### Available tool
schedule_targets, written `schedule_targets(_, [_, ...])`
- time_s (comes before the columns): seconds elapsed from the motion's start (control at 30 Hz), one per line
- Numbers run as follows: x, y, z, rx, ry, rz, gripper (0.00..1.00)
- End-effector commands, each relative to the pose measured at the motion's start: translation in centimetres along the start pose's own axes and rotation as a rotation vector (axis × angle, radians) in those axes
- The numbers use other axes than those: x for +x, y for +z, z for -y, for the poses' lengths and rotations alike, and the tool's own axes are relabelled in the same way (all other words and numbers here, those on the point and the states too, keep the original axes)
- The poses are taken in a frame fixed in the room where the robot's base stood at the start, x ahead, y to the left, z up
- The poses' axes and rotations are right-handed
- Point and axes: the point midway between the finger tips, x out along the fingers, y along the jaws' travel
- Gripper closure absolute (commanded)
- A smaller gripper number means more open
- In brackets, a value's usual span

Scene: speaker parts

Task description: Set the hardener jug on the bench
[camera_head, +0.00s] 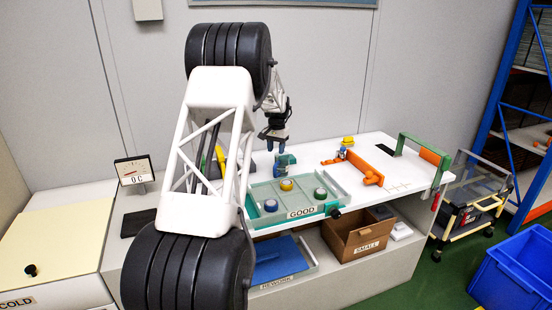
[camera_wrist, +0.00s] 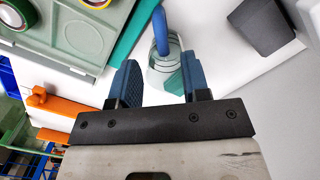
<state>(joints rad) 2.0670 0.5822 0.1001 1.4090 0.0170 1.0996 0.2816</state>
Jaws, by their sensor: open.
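The hardener jug (camera_wrist: 163,66) appears in the wrist view as a pale, clear-looking vessel with a blue handle on top and a teal patch on its side. It stands on the white bench (camera_wrist: 234,74). My gripper (camera_wrist: 160,76) is open, with one blue finger on each side of the jug's near part; contact is not visible. In the head view my gripper (camera_head: 275,137) points down just above a small blue-teal shape (camera_head: 286,161), which seems to be the jug, behind the tray. My arm hides part of the bench.
A green tray marked GOOD (camera_head: 257,221) holds several tape rolls in front of the jug. A dark grey block (camera_wrist: 262,24) stands near the jug. Orange fixtures (camera_head: 362,168) and a green frame (camera_head: 440,158) are to the right.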

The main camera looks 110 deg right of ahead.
Motion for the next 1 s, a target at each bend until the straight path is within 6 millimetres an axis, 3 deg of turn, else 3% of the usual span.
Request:
schedule_targets(0.27, [-1.9, 0.0, 0.0, 0.000, 0.000, 0.001, 0.57])
schedule_targets(0.83, [-2.1, 0.0, 0.0, 0.000, 0.000, 0.001, 0.57])
schedule_targets(0.9, [-2.1, 0.0, 0.0, 0.000, 0.000, 0.001, 0.47])
schedule_targets(1.0, [-2.1, 0.0, 0.0, 0.000, 0.000, 0.001, 0.47])
